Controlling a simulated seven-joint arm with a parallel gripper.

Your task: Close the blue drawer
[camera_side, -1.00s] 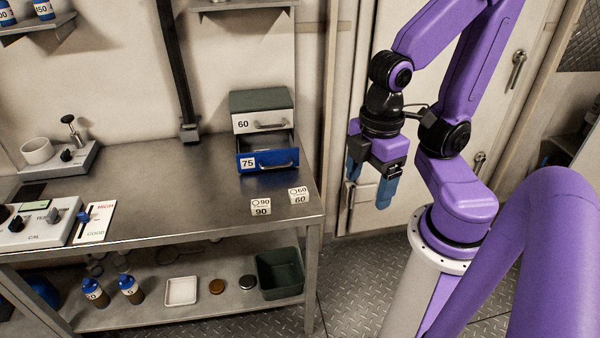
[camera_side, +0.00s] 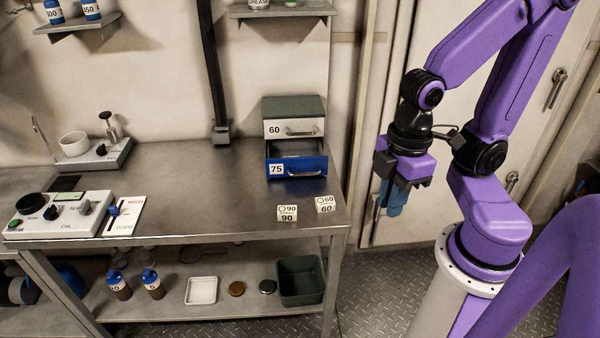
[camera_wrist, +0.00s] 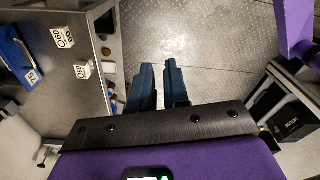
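The blue drawer (camera_side: 297,167), labelled 75 with a metal bar handle, is pulled out from a small cabinet at the back right of the bench. Its open top shows an inside that looks empty. Its front corner also shows at the left edge of the wrist view (camera_wrist: 24,60). My gripper (camera_side: 390,205) hangs to the right of the bench, clear of the drawer, with its blue fingers pointing down.
A white drawer (camera_side: 293,128) labelled 60 sits shut above the blue one. Two small label blocks (camera_side: 287,213) (camera_side: 325,204) stand on the bench in front of the drawer. The bench (camera_side: 215,190) is otherwise clear in the middle. A black case (camera_wrist: 290,122) shows at the wrist view's right.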

